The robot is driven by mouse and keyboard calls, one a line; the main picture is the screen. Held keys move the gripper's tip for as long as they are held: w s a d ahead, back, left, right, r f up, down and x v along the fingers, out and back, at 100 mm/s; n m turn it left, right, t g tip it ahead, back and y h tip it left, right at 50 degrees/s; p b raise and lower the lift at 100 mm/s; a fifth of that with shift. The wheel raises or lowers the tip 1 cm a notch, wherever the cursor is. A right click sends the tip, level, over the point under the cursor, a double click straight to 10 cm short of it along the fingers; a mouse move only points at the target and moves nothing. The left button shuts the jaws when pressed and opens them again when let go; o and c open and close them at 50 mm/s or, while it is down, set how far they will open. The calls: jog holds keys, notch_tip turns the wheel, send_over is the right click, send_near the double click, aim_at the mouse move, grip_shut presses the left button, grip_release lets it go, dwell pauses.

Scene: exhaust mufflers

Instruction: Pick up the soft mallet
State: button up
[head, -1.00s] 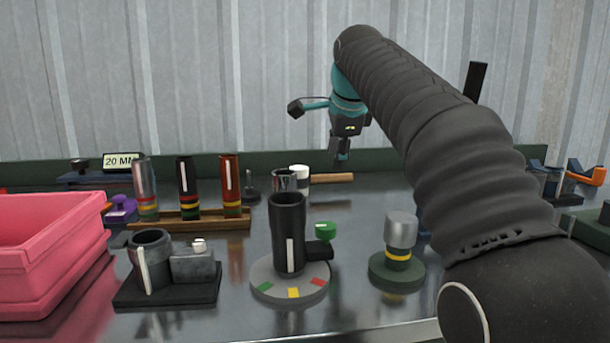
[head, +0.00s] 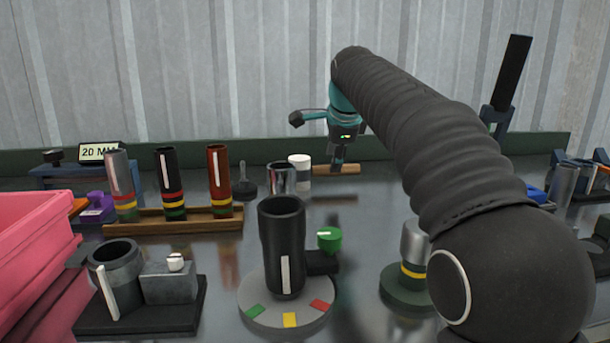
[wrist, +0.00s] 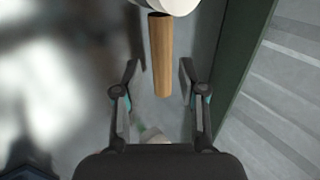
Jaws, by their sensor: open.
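The soft mallet has a pale head (head: 300,163) and a wooden handle (head: 350,169). It lies near the back of the bench, with its handle reaching right. My gripper (head: 338,167) points down at the handle. In the wrist view, the handle (wrist: 160,45) runs between the open fingers (wrist: 158,75), with a gap on both sides. The mallet's white head (wrist: 172,5) is cut off by the top edge there. The handle is not gripped.
A shiny metal cup (head: 281,180) stands just left of the mallet head. A dark tube on a round base (head: 258,311) stands in front, and a wooden rack (head: 150,224) with coloured tubes is at left. The green back rail (head: 420,158) runs close behind the mallet.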

aim_at(327, 172)
jog(key=shift+x, duration=3.15)
jog(key=shift+w+a+r, duration=0.1)
jog(key=shift+a, duration=0.05)
grip_shut()
